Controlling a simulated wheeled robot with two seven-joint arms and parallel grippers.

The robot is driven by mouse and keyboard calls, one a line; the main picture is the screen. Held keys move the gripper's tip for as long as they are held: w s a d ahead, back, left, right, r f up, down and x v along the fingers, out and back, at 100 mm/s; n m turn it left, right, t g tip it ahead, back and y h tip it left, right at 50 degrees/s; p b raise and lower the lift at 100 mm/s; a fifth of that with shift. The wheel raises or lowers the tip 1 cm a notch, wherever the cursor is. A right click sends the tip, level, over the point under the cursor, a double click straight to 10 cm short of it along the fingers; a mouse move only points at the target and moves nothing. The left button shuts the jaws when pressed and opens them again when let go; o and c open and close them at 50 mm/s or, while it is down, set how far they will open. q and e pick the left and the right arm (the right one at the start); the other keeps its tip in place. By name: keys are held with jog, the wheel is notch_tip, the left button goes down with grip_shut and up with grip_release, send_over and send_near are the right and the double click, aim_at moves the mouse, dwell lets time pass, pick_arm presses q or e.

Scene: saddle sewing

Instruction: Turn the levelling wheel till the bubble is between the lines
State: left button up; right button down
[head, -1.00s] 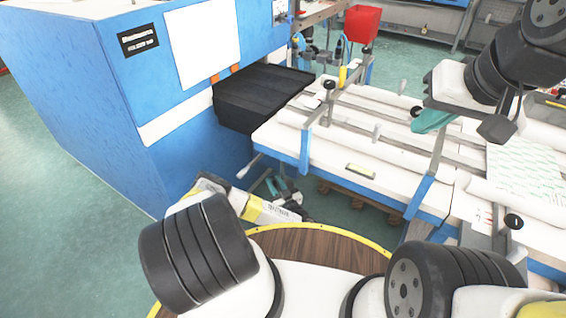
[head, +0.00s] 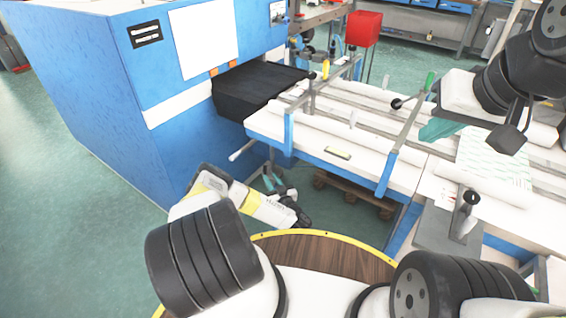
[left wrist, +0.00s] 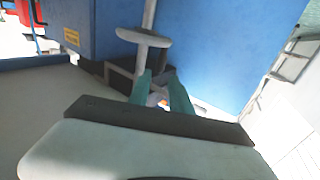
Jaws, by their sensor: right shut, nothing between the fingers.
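A small yellow-green level (head: 338,153) lies on the white table top (head: 308,146) near its front edge. Its bubble is too small to make out. In the left wrist view, a grey round disc on a post (left wrist: 143,37) stands beyond my fingers and may be the levelling wheel; I cannot tell for sure. My left gripper (head: 272,180) is low beside the table's front left corner. Its teal fingers (left wrist: 160,80) are apart, with a gap between them and short of the disc. My right gripper (head: 440,130) is shut and empty above the table's right part.
A large blue machine (head: 120,90) with a black cover (head: 255,92) stands left of the table. Metal rails and clamps (head: 397,150) cross the table top. A red bin (head: 362,28) is behind it. The green floor at left is clear.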

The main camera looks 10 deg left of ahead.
pick_arm(q)
jog(key=shift+o, duration=1.3)
jog(key=shift+w+a+r+t+h, duration=0.1)
jog(key=shift+a+t+h, duration=0.1)
jog(key=shift+t+h, duration=0.15)
jog(key=m+t+h, duration=0.3)
jog(key=m+h, duration=0.4)
jog(key=h, duration=0.3)
send_near(264, 170)
jog(key=w, duration=0.9)
jog(key=shift+w, duration=0.2)
grip_shut()
